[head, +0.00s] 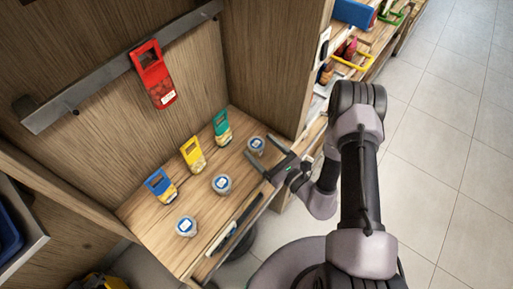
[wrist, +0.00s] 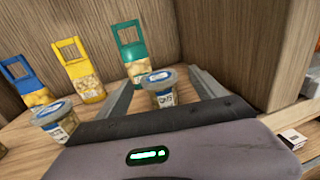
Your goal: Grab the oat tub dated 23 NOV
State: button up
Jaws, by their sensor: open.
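Three small clear tubs with blue-and-white lids stand on the wooden shelf (head: 150,222) in the head view: a near-left tub (head: 186,226), a middle tub (head: 221,184) and a far-right tub (head: 256,145). My gripper (head: 262,160) is open and low at the shelf's right end, by the far-right tub. In the wrist view this tub (wrist: 160,90) appears between my open fingers (wrist: 163,80), with no clear contact. Its label seems to read OATS. The middle tub (wrist: 55,123) is left of my fingers. The dates are too small to read.
Blue (head: 160,187), yellow (head: 193,155) and green (head: 222,128) packs stand behind the tubs. A red pack (head: 152,75) hangs on a metal rail. A wooden side wall (head: 270,65) rises behind the far-right tub. A dark long object (head: 236,224) lies along the front edge.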

aim_at(251, 138)
jog(key=b+x, duration=0.1)
jog(key=x, duration=0.4)
jog(key=shift+w+a+r, duration=0.15)
jog(key=shift+a+r, duration=0.05)
jog(key=shift+a, duration=0.05)
jog(key=c, duration=1.5)
jog(key=shift+d+r, duration=0.1)
jog(key=shift+r, duration=0.05)
